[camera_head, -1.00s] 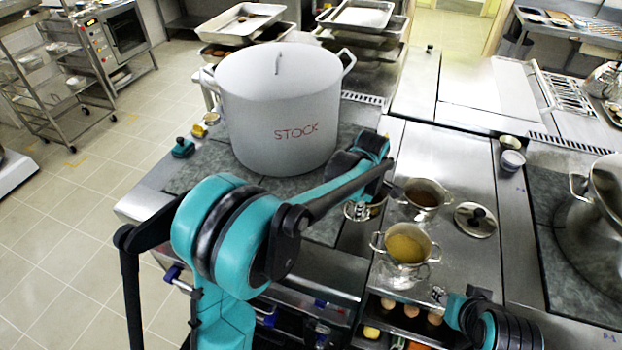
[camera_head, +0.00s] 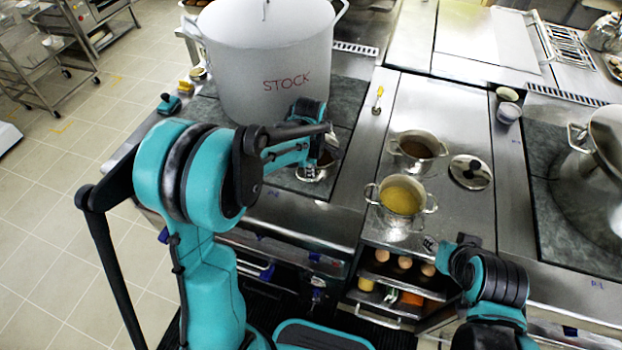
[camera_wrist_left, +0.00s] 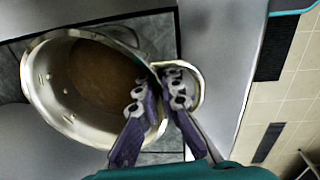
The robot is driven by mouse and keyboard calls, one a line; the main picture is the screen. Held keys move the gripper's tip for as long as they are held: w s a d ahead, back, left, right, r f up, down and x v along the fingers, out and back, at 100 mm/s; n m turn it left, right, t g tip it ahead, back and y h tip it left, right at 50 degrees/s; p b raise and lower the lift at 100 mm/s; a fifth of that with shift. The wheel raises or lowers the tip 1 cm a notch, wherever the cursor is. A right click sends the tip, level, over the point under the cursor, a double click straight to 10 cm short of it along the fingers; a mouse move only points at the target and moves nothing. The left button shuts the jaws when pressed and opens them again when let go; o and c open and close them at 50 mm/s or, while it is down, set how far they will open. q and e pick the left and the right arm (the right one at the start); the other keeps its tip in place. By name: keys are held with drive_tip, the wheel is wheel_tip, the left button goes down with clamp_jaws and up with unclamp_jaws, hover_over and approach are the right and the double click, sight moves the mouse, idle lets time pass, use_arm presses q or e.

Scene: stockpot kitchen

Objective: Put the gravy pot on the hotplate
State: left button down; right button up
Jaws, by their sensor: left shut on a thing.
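A small metal pot with brown contents, the gravy pot (camera_head: 312,175), is in my left gripper (camera_head: 322,150), partly hidden by it. In the left wrist view the pot (camera_wrist_left: 105,78) shows from above, with my left gripper (camera_wrist_left: 158,88) shut on it at the rim and loop handle. The pot is at the front part of the dark hotplate (camera_head: 345,112), in front of the big stockpot. I cannot tell whether its base touches the plate. My right gripper (camera_head: 430,246) is low by the counter's front edge; its fingers are too small to read.
The large white STOCK pot (camera_head: 268,70) fills the back of the hotplate. To the right stand a pot of yellow soup (camera_head: 402,197), a pot of dark brown contents (camera_head: 418,148) and a lid (camera_head: 470,172). A teal-handled item (camera_head: 168,104) lies at the left edge.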

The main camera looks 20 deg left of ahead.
use_arm(q)
wheel_tip(320, 180, down, 4)
drive_tip(key=shift+w+r+b, duration=0.1)
drive_tip(key=shift+r+b, duration=0.15)
drive_tip(key=shift+b, duration=0.3)
drive_tip(key=shift+f, duration=0.1)
drive_tip(key=c, duration=1.7)
unclamp_jaws()
